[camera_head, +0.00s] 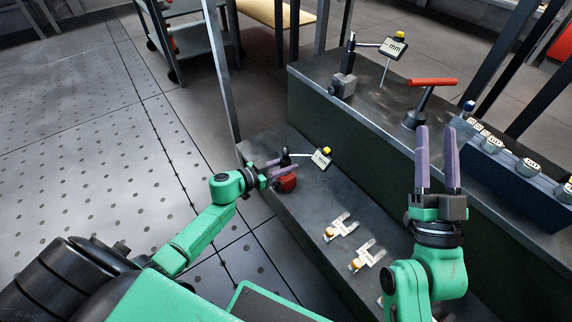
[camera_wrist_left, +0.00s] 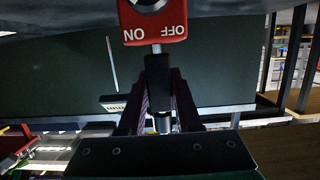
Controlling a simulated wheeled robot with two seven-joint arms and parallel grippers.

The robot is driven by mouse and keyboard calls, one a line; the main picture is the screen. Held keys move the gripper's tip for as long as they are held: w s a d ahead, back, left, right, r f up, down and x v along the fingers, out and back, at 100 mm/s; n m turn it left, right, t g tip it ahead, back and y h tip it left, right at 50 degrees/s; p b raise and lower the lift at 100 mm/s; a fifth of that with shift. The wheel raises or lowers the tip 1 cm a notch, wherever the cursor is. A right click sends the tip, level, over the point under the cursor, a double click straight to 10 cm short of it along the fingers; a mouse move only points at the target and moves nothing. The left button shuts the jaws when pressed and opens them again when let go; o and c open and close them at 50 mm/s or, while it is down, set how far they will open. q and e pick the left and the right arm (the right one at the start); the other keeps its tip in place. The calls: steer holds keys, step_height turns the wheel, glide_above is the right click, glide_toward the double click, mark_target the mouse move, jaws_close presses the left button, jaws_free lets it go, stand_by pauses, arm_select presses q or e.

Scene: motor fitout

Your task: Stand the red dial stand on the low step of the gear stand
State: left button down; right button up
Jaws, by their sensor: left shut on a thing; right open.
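The red dial stand has a red base (camera_head: 287,183), a dark post and an arm with a white dial (camera_head: 321,158). My left gripper (camera_head: 276,171) is shut on its post. In the left wrist view the fingers (camera_wrist_left: 159,95) close around the post, just beside the red ON/OFF base (camera_wrist_left: 153,24); the dial (camera_wrist_left: 115,103) is off to one side. The base is over the far-left end of the gear stand's low step (camera_head: 310,190); I cannot tell whether it touches. My right gripper (camera_head: 437,160) is open and empty, in front of the upper step (camera_head: 385,100).
On the upper step stand a grey-based dial stand (camera_head: 343,85), a red-handled T-shaped tool (camera_head: 425,100) and a blue rack (camera_head: 515,175) with several white-topped pieces. Two caliper-like pieces (camera_head: 340,228) (camera_head: 367,257) lie on the low step. The low step between them and the red base is clear.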

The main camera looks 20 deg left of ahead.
arm_select(q)
steer(key=c, duration=0.5)
jaws_free()
steer(key=shift+r, duration=0.2)
steer(key=shift+f, duration=0.1)
